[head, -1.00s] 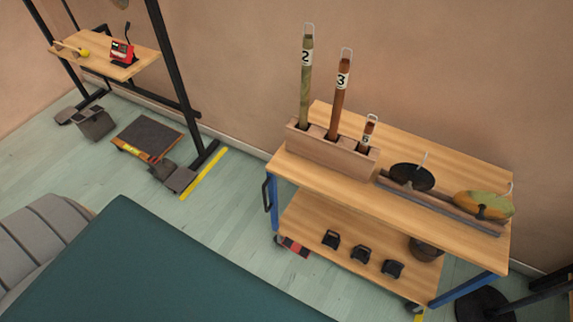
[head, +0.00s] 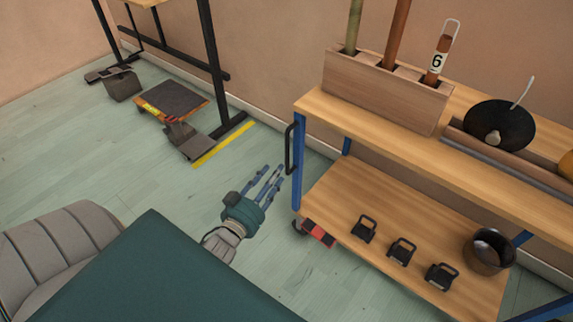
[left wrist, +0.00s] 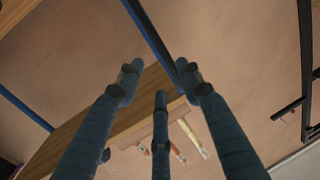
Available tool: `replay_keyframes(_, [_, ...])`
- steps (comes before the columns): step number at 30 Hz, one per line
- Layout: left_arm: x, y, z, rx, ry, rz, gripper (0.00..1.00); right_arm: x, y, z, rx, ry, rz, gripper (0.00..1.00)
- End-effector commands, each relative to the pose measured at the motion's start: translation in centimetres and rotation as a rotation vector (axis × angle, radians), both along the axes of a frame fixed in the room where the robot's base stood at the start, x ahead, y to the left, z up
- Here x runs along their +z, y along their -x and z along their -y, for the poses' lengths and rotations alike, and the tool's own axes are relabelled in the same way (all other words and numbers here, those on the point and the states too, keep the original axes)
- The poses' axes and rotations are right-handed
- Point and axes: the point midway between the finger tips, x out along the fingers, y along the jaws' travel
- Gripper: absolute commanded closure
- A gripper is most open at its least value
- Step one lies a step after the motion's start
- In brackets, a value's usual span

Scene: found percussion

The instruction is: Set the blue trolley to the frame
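The blue trolley has blue posts (head: 297,178), a wooden top and a wooden lower shelf (head: 345,195). It stands at the right in the head view. A black handle (head: 290,148) is on its left end. The black frame (head: 212,65) stands at the upper left, apart from the trolley. My left gripper (head: 272,177) is open and empty, just left of the trolley's near-left post and below the handle, without clear contact. In the left wrist view its fingers (left wrist: 158,86) are spread, with a blue post (left wrist: 150,35) beyond them. My right gripper is out of view.
A yellow floor strip (head: 223,145) lies beside the frame's foot. A red-and-black wheel part (head: 319,233) shows under the trolley. The top carries a wooden tube holder (head: 385,95) and a black disc (head: 500,126). Clear floor lies between trolley and frame.

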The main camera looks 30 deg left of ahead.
Motion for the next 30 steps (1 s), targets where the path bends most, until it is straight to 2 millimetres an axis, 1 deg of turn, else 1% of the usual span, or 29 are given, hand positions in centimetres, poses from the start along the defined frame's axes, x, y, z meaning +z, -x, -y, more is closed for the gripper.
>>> replay_keyframes(1, [0.1, -0.1, -0.2, 0.0, -0.006, 0.021, 0.63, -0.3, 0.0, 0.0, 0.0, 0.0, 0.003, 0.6])
replay_keyframes(3, [0.8, -0.2, -0.3, -0.002, -0.009, 0.039, 0.63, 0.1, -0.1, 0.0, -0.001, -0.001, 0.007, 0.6])
replay_keyframes(5, [1.2, -0.6, -0.3, -0.002, -0.009, 0.045, 0.63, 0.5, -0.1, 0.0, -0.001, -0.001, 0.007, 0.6])
replay_keyframes(8, [1.2, -1.7, -0.5, -0.002, -0.007, 0.045, 0.63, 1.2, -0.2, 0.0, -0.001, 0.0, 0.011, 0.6])
replay_keyframes(18, [1.2, -8.1, -1.2, -0.002, -0.01, 0.044, 0.63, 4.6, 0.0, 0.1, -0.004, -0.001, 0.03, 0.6])
replay_keyframes(21, [1.1, -9.4, -1.4, -0.002, -0.008, 0.041, 0.63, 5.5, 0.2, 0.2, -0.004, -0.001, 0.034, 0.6])
replay_keyframes(25, [1.1, -10.5, -1.5, -0.002, -0.008, 0.04, 0.63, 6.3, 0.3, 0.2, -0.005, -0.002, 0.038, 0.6])
replay_keyframes(30, [1.1, -10.9, -1.5, -0.002, -0.008, 0.04, 0.63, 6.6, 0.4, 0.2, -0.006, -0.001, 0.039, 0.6])
